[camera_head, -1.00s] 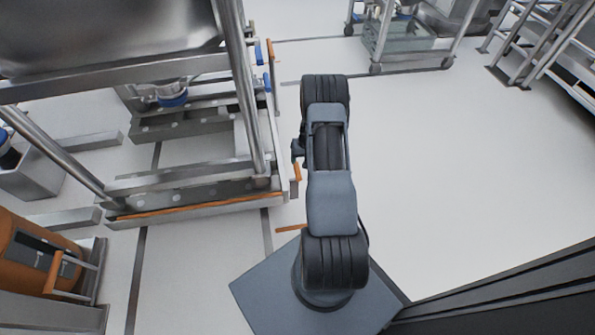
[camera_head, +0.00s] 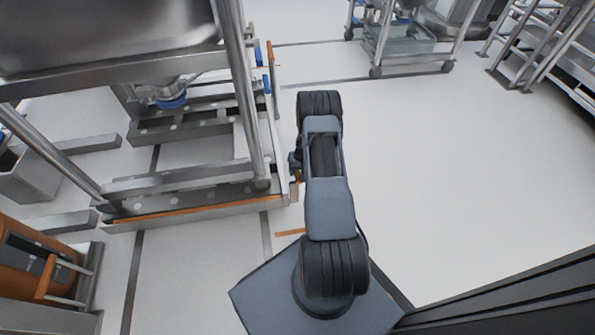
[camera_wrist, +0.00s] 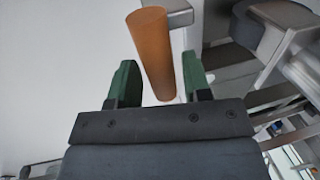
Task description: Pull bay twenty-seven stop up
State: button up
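An orange cylindrical bar (camera_wrist: 156,52), which looks like the stop handle, stands between the two green fingers of my gripper (camera_wrist: 160,82) in the wrist view. The fingers are open, with a gap showing on each side of the bar. The bar's far end is near a grey metal bracket (camera_wrist: 178,15). In the head view a small orange piece (camera_head: 296,188) shows at the right corner of the bin frame, partly behind my arm. My fingers are hidden there. No bay number is readable.
A steel bin on a tubular frame (camera_head: 240,85) stands close left of my arm. Its base has an orange-edged rail (camera_head: 195,212). An orange drum (camera_head: 30,265) is at lower left. A wheeled cart (camera_head: 410,45) and steps (camera_head: 525,50) stand behind. Floor at right is clear.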

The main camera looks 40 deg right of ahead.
grip_shut()
jog(key=shift+r, duration=0.1)
notch_tip(320, 180, up, 8)
jog(key=p, duration=0.4)
jog(key=shift+w+f, duration=0.1)
jog(key=shift+f, duration=0.25)
jog(key=shift+c, duration=0.2)
grip_release()
jog(key=o, duration=0.3)
